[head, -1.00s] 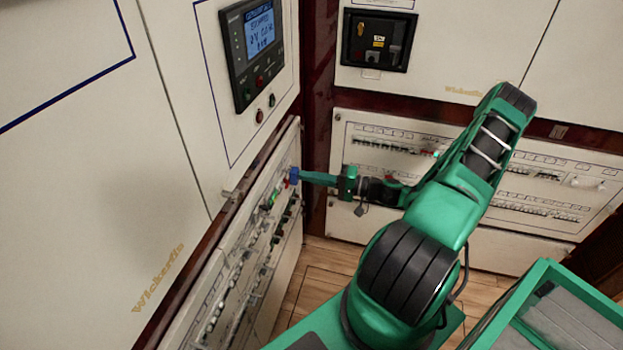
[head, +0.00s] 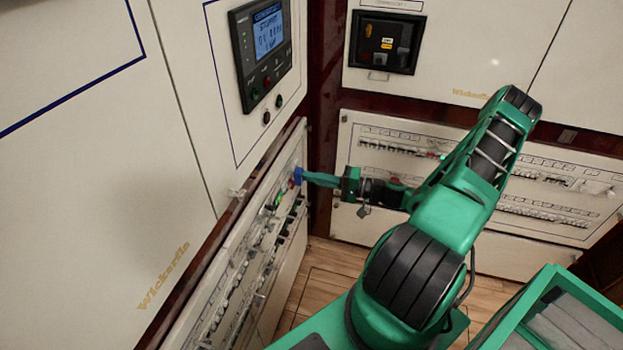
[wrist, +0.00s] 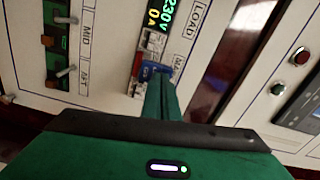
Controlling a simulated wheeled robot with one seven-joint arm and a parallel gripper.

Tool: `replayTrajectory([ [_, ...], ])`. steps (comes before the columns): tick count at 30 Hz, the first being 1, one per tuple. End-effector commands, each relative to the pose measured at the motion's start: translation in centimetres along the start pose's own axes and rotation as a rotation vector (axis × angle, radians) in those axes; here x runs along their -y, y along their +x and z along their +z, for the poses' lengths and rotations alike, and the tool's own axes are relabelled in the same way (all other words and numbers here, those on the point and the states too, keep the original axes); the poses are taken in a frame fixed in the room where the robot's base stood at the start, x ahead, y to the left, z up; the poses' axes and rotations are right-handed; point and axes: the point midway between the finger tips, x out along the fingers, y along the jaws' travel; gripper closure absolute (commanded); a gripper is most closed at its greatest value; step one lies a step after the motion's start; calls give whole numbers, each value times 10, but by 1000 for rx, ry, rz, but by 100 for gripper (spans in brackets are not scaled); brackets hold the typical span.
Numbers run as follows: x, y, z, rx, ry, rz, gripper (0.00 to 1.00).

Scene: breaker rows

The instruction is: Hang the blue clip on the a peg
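The blue clip (head: 298,175) is at the tips of my gripper (head: 304,177), against the upper part of the left-hand breaker panel. In the wrist view, the blue clip (wrist: 153,70) shows just beyond the narrow green fingers (wrist: 161,90), which look closed together on it. The clip is beside a red part and white breakers, below the lit 230 V readout. I cannot tell whether it touches them. Silver pegs stick out of the panel at the left of the wrist view: one upper peg (wrist: 66,20) and one lower peg (wrist: 67,72), near the MID and AFT labels.
The left breaker panel (head: 225,275) carries rows of switches. A dark meter (head: 262,45) is above it. Another breaker panel (head: 400,215) stands behind my arm. Wooden floor (head: 325,275) is clear between the panels.

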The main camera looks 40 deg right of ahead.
Motion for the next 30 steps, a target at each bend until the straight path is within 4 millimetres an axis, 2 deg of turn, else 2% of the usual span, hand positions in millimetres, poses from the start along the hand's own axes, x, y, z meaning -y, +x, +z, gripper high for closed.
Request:
replayTrajectory([
  [5, 1, 0, 0, 1, -1, -3, 100],
  [15, 1, -25, 0, 1, 0, -2, 100],
  [22, 1, -35, 0, 0, -1, -2, 100],
  [26, 0, -53, 0, -1, -1, 0, 100],
  [30, 0, -80, -1, -2, -1, 0, 100],
])
